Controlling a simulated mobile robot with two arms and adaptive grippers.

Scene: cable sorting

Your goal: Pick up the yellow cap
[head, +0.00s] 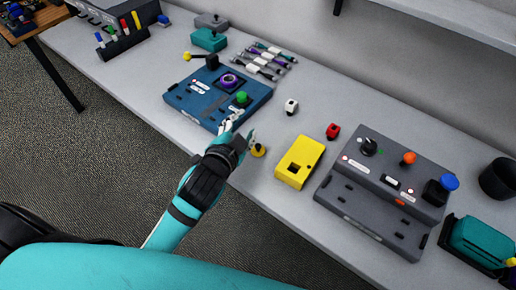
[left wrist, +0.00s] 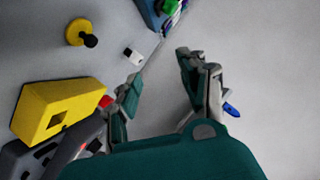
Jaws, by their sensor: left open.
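The yellow cap (head: 259,151) is a small round piece lying on the grey table near its front edge. In the left wrist view the yellow cap (left wrist: 76,31) shows at the upper left, with a black stem on it. My left gripper (head: 241,130) is open and empty, just above and left of the cap in the head view, apart from it. In the left wrist view its fingers (left wrist: 160,78) are spread, with the cap outside them to the left. My right gripper is not in view.
A blue panel (head: 185,98) lies behind the gripper. A yellow box (head: 304,151), a white block (head: 291,106), a red block (head: 332,131) and a dark grey panel (head: 360,205) with knobs stand to the right. Bare table lies around the cap.

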